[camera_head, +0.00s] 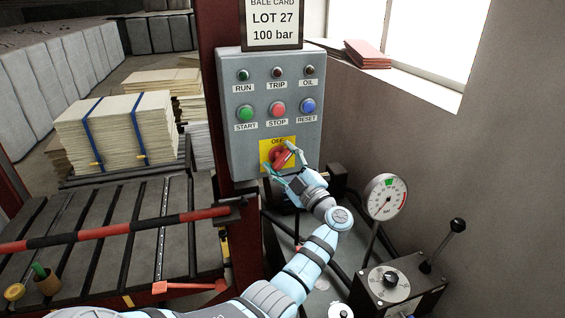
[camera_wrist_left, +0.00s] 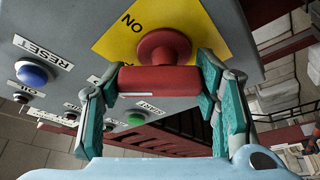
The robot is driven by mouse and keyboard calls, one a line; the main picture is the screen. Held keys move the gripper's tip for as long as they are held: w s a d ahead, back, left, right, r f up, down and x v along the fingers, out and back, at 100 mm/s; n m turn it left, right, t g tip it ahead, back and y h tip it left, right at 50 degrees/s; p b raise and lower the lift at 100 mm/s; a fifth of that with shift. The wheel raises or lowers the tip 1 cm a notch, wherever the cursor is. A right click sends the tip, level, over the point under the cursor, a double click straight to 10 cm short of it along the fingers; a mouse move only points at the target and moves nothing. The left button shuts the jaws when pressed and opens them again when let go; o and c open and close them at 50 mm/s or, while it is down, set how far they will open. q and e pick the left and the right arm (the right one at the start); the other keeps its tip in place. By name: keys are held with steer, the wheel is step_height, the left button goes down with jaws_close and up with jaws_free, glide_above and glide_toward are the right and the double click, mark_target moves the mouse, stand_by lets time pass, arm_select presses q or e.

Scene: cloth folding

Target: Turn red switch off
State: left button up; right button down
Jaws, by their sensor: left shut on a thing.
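The red switch (camera_head: 284,158) is a rotary knob with a bar handle on a yellow plate (camera_head: 264,146), low on the grey control box (camera_head: 237,165). "OFF" shows at the plate's top in the head view. In the left wrist view, the red switch handle (camera_wrist_left: 160,79) lies crosswise between the fingers, and "ON" shows on the yellow plate (camera_wrist_left: 120,38). My left gripper (camera_head: 282,161) is shut on the handle, with a finger at each end. In the head view the handle looks tilted, and the fingers partly cover it. My right gripper is not in view.
Above the switch are START (camera_head: 245,113), STOP (camera_head: 278,109) and RESET (camera_head: 308,106) buttons. A pressure gauge (camera_head: 385,197) and a lever box (camera_head: 405,285) stand at right. A red-black bar (camera_head: 120,228) crosses the left, before bound stacks (camera_head: 115,128).

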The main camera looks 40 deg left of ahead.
arm_select(q)
steer(key=n+g, duration=0.1)
steer(key=n, duration=0.1)
steer(key=n+h, duration=0.1)
steer(key=n, duration=0.2)
steer(key=shift+s+g+b, duration=0.1)
steer(key=shift+g+b, duration=0.2)
steer(key=shift+g, duration=0.1)
steer(key=shift+n+g+h, duration=0.3)
steer(key=shift+n+h, duration=0.4)
steer(key=shift+n, duration=1.1)
steer(key=shift+f, duration=0.1)
steer(key=o, duration=1.2)
steer(key=shift+c, duration=0.2)
steer(key=v, duration=1.2)
steer(key=shift+s+a, duration=0.1)
